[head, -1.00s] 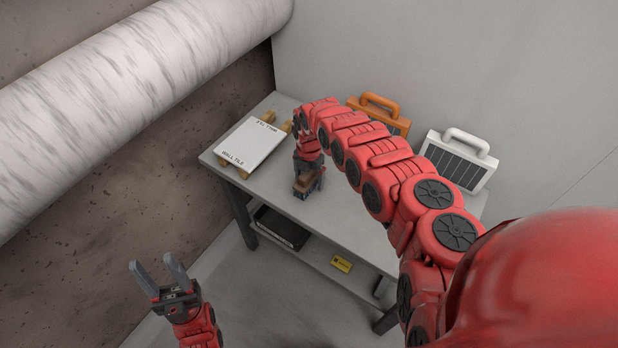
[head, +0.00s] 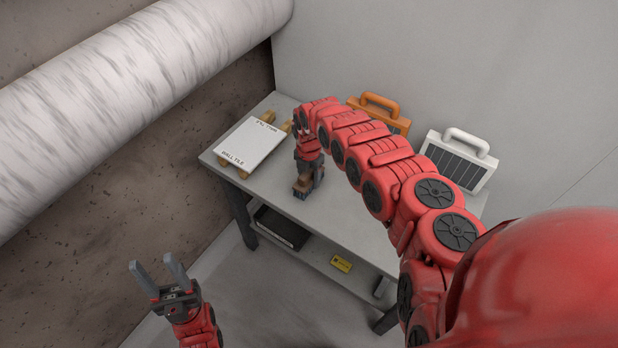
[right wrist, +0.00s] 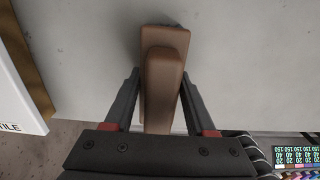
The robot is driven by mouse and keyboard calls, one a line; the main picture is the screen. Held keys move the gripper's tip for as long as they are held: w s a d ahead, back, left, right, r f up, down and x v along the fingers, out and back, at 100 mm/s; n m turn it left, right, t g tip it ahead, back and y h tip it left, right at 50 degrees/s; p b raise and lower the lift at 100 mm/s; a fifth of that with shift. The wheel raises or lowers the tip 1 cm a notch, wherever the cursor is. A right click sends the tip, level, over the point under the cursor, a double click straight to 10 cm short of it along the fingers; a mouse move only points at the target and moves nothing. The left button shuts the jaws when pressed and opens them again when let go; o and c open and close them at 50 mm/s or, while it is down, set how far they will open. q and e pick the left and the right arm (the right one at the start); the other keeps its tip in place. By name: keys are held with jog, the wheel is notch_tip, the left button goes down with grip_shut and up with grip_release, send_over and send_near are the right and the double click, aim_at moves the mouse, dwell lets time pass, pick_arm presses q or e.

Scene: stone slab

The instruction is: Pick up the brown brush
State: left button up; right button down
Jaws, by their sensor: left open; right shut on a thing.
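The brown brush (head: 302,184) is at the front left part of the grey table, in the head view. My right gripper (head: 308,183) reaches down over the table and is shut on the brush. In the right wrist view the brush (right wrist: 163,85) sits between the two fingers of my right gripper (right wrist: 160,100), which press on its sides. Whether the brush still touches the tabletop is hard to tell. My left gripper (head: 158,272) is open and empty, low at the left, away from the table.
A white wall tile (head: 252,145) lies on wooden supports at the table's left (head: 335,225). An orange case (head: 385,115) and a white case (head: 458,160) stand at the back. The lower shelf holds a black tray (head: 282,228) and a yellow box (head: 341,263). A large pale roll (head: 130,85) spans the upper left.

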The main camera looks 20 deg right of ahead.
aim_at(311, 170)
jog(key=shift+r, duration=0.4)
jog(key=r, duration=0.1)
jog(key=r+b, duration=0.1)
jog(key=r, duration=0.1)
jog(key=shift+s+d, duration=0.25)
jog(key=shift+d, duration=0.05)
jog(key=s+d, duration=0.2)
jog(key=s, duration=0.1)
jog(key=s+d, duration=0.1)
jog(key=s, duration=0.1)
jog(key=shift+r+p, duration=0.4)
jog(key=s+d+p, duration=0.1)
jog(key=s+p, duration=0.1)
jog(key=s+d+p, duration=0.1)
jog(key=s+p, duration=0.2)
jog(key=s+d+r+p, duration=0.1)
jog(key=s+p, duration=0.1)
jog(key=shift+s+d+p, duration=0.3)
jog(key=shift+d+p, duration=0.05)
jog(key=shift+p, duration=0.05)
jog(key=shift+s+d+f+p, duration=0.2)
jog(key=shift+s+p, duration=0.15)
jog(key=shift+p, duration=0.15)
jog(key=shift+s+f, duration=0.1)
